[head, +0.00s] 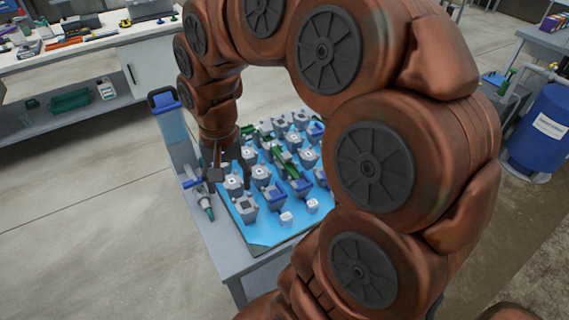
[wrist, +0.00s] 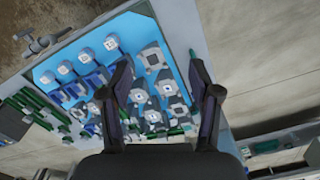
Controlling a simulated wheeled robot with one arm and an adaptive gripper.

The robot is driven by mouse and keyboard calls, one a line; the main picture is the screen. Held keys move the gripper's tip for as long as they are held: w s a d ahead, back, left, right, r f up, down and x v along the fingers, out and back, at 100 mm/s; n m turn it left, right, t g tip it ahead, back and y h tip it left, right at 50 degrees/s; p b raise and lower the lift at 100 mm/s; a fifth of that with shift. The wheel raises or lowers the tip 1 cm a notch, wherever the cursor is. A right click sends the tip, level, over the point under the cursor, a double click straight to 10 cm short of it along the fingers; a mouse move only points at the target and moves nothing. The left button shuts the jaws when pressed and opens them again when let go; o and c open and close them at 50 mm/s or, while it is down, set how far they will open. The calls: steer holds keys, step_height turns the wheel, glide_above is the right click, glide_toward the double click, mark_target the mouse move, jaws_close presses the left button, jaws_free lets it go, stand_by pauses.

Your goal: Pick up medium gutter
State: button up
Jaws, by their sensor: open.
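A light-blue board (head: 262,234) on a grey table carries rows of grey blocks with white marked tops. Green channel-like pieces (head: 283,157) and blue ones (head: 301,186) lie among the blocks. I cannot tell which of them is the medium gutter. My gripper (head: 226,168) is over the board's left side in the head view, pointing down. In the wrist view my gripper (wrist: 161,76) is open, its two fingers spread above several grey blocks, with nothing between the tips. My arm hides the board's right part in the head view.
A tall blue-topped grey holder (head: 170,125) stands at the table's left edge, beside a grey tool-like item with a green tip (head: 204,203). A workbench (head: 95,45) with tools is at the back left. A blue drum (head: 540,130) is at right. Floor at left is clear.

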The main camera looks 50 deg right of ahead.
steer(key=w+d+f+m+t+b, duration=0.1)
steer(key=w+d+f+m, duration=0.15)
steer(key=d, duration=0.35)
steer(key=w+d+f+m+b, duration=0.1)
steer(key=w+d+m, duration=0.3)
steer(key=d, duration=0.1)
steer(key=m+b, duration=0.1)
steer(key=m, duration=0.6)
glide_above(286, 155)
step_height(286, 155, down, 4)
steer(key=shift+s+d+f, duration=0.1)
steer(key=shift+s+f, duration=0.05)
steer(key=shift+f, duration=0.05)
steer(key=shift+d+f+h, duration=0.1)
steer(key=shift+f+h, duration=0.15)
steer(key=shift+h, duration=0.05)
steer(key=f, duration=0.2)
steer(key=f+p, duration=0.1)
steer(key=f, duration=0.1)
steer(key=f+p, duration=0.1)
steer(key=f, duration=0.1)
steer(key=shift+a+f, duration=0.15)
steer(key=shift+a, duration=0.15)
steer(key=shift+f, duration=0.45)
steer(key=shift+c, duration=0.4)
jaws_close()
